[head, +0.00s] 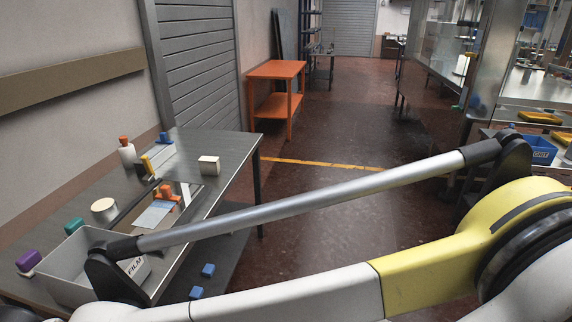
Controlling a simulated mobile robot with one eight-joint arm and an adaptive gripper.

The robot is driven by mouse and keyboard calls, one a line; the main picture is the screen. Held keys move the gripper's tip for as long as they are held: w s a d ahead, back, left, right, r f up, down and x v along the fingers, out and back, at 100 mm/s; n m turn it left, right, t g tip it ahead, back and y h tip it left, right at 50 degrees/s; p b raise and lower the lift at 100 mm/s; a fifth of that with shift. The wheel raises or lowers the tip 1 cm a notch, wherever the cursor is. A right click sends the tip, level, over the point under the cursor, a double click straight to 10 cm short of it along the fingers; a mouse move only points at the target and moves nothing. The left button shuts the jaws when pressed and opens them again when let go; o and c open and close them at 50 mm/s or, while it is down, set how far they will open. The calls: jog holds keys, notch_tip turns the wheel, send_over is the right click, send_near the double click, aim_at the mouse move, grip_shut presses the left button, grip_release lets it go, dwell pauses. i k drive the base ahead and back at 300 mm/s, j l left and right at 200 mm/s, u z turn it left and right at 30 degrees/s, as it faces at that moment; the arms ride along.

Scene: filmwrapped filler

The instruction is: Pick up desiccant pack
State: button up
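No object is clearly identifiable as the desiccant pack. Two pale candidates lie on the grey workbench (228,147) at left: a small white block (209,166) near its far right corner, and a flat pale-blue piece (152,215) nearer its middle, beside a small orange item (167,191). I cannot tell whether either is the pack. My arm crosses the picture from right to lower left, in front of the bench's near part. My gripper does not show, and the arm hides part of a grey bin marked FILM (72,248).
The bench also holds a white bottle with an orange cap (127,152), a round cream container (104,210), a teal item (74,225) and a purple item (29,260). Blue blocks (208,270) lie below. An orange table (276,70) stands farther back. The central floor is clear.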

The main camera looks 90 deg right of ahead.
aim_at(209, 166)
jog(key=z, duration=2.5)
jog(key=k+l, duration=0.05)
